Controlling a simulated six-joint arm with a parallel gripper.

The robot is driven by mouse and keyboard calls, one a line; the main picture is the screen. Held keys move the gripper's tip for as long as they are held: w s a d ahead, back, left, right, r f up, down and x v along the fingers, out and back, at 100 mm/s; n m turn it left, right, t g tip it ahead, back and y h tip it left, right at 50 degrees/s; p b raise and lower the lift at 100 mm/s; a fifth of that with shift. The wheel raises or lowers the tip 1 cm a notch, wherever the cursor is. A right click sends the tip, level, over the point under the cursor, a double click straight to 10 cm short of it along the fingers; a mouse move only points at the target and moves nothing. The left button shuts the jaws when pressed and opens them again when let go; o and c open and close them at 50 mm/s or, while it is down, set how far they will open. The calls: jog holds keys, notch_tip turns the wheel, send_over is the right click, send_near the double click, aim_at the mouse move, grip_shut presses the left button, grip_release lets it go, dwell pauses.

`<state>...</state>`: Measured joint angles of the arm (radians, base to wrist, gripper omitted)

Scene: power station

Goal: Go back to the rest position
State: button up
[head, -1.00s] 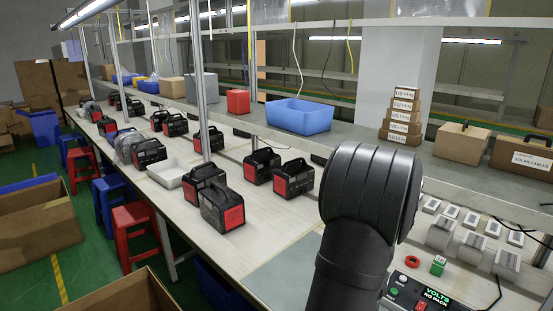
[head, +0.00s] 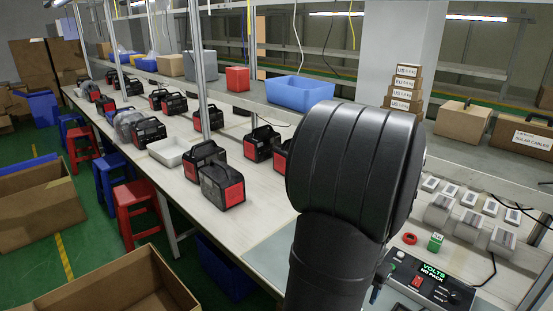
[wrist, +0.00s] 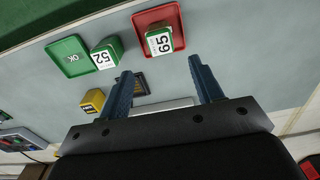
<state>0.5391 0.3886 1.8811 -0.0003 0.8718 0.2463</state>
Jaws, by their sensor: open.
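My gripper (wrist: 160,66) shows in the wrist view with its two blue fingers wide apart, nothing between them. It hangs above a grey work surface.
A yellow block (wrist: 93,101) lies left of the fingers. In the head view a tester box (head: 432,280) reads VOLTS NO PACK. Several black-and-red power units (head: 222,185) stand along the bench. A blue bin (head: 300,93) sits on the shelf behind.

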notch_tip(320, 180, down, 12)
jog(key=shift+r, duration=0.25)
jog(key=r, duration=0.4)
jog(key=shift+s+d, duration=0.15)
jog(key=shift+s, duration=0.05)
jog(key=s+d+r, duration=0.6)
jog(key=s+r, duration=0.1)
jog(key=s, duration=0.3)
jog(key=d, duration=1.3)
jog(key=w+a+f, duration=0.1)
jog(key=w+f, duration=0.1)
jog(key=w, duration=0.1)
jog(key=w+a+f, duration=0.1)
jog(key=w+f, duration=0.2)
jog(key=w, duration=0.1)
jog(key=w+a+f, duration=0.1)
jog(key=w+f, duration=0.2)
jog(key=w, duration=0.1)
jog(key=shift+w+a, duration=0.15)
jog(key=shift+f, duration=0.65)
jog(key=shift+r, duration=0.1)
